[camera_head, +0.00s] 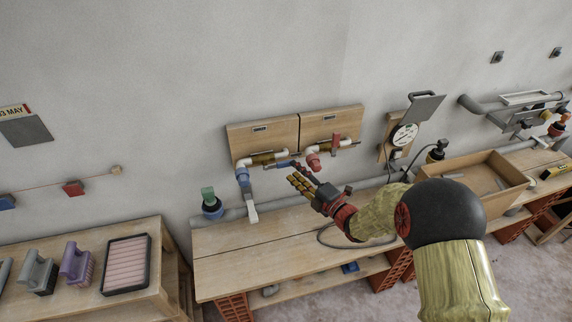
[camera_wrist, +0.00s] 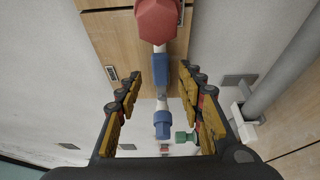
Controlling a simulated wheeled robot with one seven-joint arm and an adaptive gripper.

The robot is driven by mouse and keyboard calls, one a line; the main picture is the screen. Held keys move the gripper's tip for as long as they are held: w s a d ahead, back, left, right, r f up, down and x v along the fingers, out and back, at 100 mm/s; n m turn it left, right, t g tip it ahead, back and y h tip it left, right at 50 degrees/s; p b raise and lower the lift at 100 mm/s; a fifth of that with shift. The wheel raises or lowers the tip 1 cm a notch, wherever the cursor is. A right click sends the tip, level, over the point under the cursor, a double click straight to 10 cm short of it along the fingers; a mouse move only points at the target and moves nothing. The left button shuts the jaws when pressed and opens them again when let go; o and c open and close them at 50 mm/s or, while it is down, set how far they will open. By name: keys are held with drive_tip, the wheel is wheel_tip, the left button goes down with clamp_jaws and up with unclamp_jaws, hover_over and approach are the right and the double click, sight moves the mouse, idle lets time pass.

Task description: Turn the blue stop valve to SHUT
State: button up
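Two pipe assemblies are mounted on wooden boards on the wall, one with blue parts and one with red. The blue valve handle (camera_head: 282,164) lies along the pipe between the boards, partly hidden by my gripper; it appears to be the blue piece (camera_wrist: 161,73) in the wrist view. A blue pipe fitting (camera_head: 243,177) is at the left pipe end, and a blue fitting also shows in the wrist view (camera_wrist: 162,124). My gripper (camera_head: 296,182) is just in front of and below the boards. In the wrist view its fingers (camera_wrist: 159,82) are apart, with the blue piece between them, seemingly beyond the tips. I cannot tell any contact.
A red valve part (camera_head: 313,161) is close to the right of my gripper; a red knob (camera_wrist: 158,20) fills the top of the wrist view. The workbench (camera_head: 240,262) below is mostly clear. A wooden tray (camera_head: 460,172) is at right.

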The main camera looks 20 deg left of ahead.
sight(287, 165)
drive_tip(key=x, duration=0.6)
drive_tip(key=shift+f, duration=0.1)
drive_tip(key=shift+d, duration=0.1)
drive_tip(key=shift+c, duration=1.3)
clamp_jaws()
